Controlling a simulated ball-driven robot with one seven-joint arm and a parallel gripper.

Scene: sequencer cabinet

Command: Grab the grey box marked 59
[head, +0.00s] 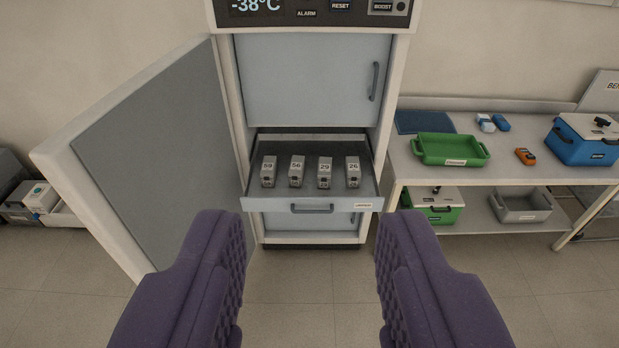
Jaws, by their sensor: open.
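The grey box marked 59 (268,177) stands at the left end of a row of small grey boxes in a pulled-out drawer (290,204) of the cabinet. Its label is small but seems to read 59. Beside it, to the right, stand similar boxes marked 56 (297,177), 29 (325,179) and 26 (352,178). My gripper (311,225) is open and empty, with its purple fingers wide apart in the foreground. The drawer and boxes lie beyond the fingertips, and the box marked 59 appears left of the middle between them.
The cabinet's large outer door (150,150) stands open on the left. A closed inner door (310,80) is above the drawer. At right, a bench (520,178) holds a green tray (450,149) and a blue cooler (583,142). The floor before the drawer looks clear.

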